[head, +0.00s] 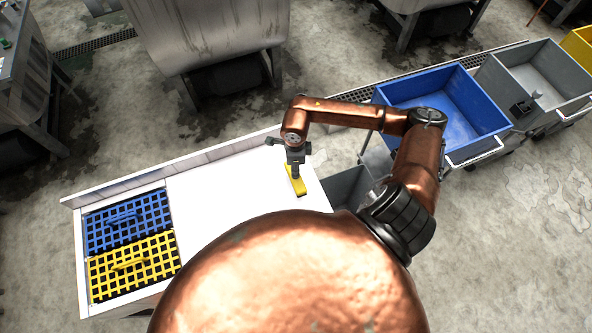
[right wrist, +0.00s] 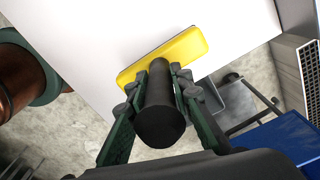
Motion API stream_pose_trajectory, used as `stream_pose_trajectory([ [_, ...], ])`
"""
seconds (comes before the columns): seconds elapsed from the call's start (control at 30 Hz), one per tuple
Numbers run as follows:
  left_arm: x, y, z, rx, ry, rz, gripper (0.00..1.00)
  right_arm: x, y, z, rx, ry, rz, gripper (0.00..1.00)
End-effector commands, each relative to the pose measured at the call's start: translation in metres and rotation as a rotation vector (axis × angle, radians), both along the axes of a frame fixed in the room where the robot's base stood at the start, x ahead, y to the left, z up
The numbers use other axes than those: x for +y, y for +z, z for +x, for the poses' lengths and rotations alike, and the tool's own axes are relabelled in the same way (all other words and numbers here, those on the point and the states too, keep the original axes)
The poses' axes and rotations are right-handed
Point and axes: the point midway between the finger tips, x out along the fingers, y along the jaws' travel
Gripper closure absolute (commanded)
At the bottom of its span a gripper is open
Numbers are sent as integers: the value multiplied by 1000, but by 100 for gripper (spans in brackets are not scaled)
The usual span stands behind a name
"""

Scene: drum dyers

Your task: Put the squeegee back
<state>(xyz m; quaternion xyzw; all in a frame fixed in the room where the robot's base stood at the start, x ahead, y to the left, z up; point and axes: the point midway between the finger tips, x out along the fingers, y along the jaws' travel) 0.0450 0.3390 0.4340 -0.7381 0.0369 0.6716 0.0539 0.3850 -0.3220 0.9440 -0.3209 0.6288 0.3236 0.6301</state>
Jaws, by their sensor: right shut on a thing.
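The squeegee has a yellow head (head: 297,187) and a thick black handle, which shows in the right wrist view (right wrist: 160,110). My right gripper (head: 295,160) is shut on the black handle, one finger on each side of it. The yellow head also shows in the right wrist view (right wrist: 165,58), beyond the fingers and over the white table top (head: 225,185). I cannot tell whether the head touches the table. My left gripper is not in view.
A blue grate (head: 124,222) and a yellow grate (head: 132,264) are set in the table's left end. A low backboard runs along its far edge. A blue cart (head: 445,105) and a grey cart (head: 540,75) stand to the right. A grey bin (head: 347,187) is beside the table's right end.

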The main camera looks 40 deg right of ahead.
Motion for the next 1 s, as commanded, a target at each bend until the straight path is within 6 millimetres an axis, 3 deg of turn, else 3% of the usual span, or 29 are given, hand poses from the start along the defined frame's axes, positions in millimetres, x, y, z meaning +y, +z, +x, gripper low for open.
stream_pose_trajectory([
  [0.17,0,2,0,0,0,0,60,-5,-8,4,1,-1,0,100],
  [0.43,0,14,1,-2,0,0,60,-6,-39,4,2,1,3,100],
  [0.8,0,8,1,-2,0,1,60,-7,-46,5,1,2,1,100],
  [0.83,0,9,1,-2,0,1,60,-7,-45,5,1,2,0,78],
  [1.0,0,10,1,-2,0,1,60,-7,-44,5,1,2,0,66],
])
